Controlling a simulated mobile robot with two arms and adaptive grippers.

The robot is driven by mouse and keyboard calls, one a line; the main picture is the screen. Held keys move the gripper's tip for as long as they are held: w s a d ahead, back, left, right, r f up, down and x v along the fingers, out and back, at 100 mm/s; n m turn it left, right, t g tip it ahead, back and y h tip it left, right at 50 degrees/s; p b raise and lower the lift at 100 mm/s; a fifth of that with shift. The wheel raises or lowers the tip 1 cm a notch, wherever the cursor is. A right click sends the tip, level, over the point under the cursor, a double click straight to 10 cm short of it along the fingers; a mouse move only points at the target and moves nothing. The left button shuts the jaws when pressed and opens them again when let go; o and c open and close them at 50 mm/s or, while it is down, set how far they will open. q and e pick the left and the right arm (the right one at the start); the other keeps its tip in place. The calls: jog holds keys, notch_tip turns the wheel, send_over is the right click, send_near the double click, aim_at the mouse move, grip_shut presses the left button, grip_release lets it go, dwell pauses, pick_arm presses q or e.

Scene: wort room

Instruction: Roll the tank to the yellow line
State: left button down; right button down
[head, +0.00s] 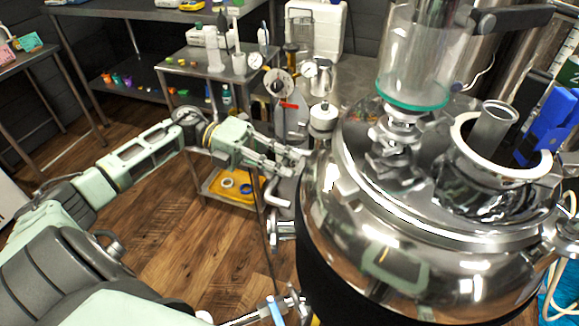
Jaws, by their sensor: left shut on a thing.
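The tank (365,225) is a large polished steel vessel with a domed lid and a black lower body, filling the right half of the head view. My left arm reaches in from the left. My left gripper (290,160) is at the tank's left side, shut on a metal handle there (277,192); the fingers partly hide the grip. My right gripper is not in view. I cannot make out the yellow line; only a small yellow patch shows at the bottom edge beside the tank.
A steel cart (190,62) with bottles and gauges stands behind my gripper, close to the tank. A yellow tray (228,186) lies on its lower shelf. Steel tables line the back and left. Wooden floor (165,235) is open left of the tank. Blue-handled fittings (272,309) show at the bottom.

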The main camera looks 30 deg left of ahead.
pick_arm(q)
jog(key=shift+a, duration=0.55)
jog(key=c, duration=1.9)
grip_release()
jog(key=shift+s+a, duration=0.1)
jog(key=shift+s, duration=0.05)
jog(key=shift+o, duration=0.9)
jog(key=v, duration=1.1)
jog(key=shift+a, duration=0.35)
jog(key=shift+s, duration=0.1)
